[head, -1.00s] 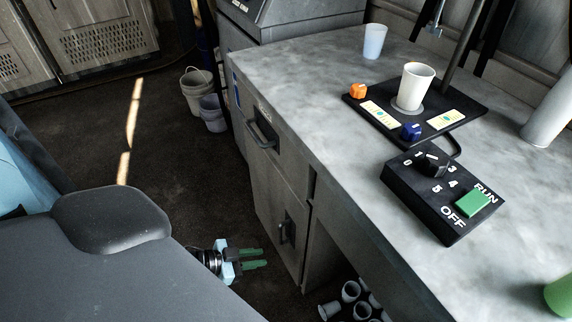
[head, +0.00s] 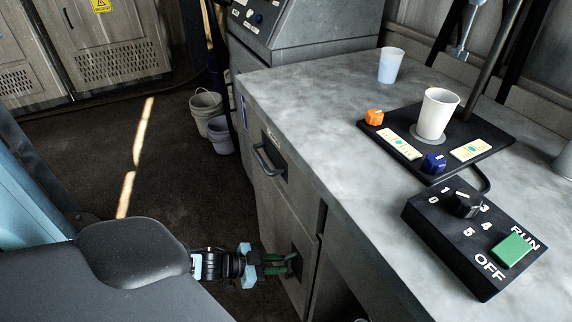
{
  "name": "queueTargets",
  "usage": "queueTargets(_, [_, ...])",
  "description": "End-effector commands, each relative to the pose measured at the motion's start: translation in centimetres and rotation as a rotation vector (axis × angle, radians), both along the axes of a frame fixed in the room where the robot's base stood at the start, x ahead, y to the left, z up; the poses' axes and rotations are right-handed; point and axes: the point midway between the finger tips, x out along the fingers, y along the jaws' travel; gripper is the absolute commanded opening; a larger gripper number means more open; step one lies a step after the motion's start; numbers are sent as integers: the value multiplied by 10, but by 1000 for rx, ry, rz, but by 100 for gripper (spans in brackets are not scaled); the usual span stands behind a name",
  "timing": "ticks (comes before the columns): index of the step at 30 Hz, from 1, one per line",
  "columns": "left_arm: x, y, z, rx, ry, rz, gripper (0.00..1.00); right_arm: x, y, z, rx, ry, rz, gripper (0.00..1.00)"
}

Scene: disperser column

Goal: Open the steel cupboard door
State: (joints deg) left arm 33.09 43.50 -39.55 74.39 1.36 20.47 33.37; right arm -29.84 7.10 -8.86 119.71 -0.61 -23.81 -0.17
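The steel cupboard door (head: 281,225) is the grey front panel under the drawer, at the left end of the workbench. It looks shut. Its dark handle (head: 297,262) is low on the door and partly hidden by my gripper. My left gripper (head: 290,264), with green fingers, reaches in from the left at the handle. The fingers overlap the handle in the picture; I cannot tell whether they are closed on it. My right gripper is not in view.
A drawer with a bar handle (head: 267,160) sits above the door. The grey worktop (head: 310,105) carries a black control box (head: 470,240), a white cup (head: 436,113) and a translucent cup (head: 391,66). Buckets (head: 206,110) stand on the floor beyond.

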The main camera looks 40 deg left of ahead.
Motion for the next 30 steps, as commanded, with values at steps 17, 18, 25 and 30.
queueTargets(17, [22, -14, -11, 2, 0, 1, 21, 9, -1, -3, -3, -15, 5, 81])
queueTargets(18, [22, -14, -11, 1, 1, 1, 17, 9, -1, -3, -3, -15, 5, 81])
queueTargets(25, [22, -14, -11, 2, 0, 1, 0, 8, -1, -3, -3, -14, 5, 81])
queueTargets(30, [22, -14, -11, 1, 0, 0, 0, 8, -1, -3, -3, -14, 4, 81])
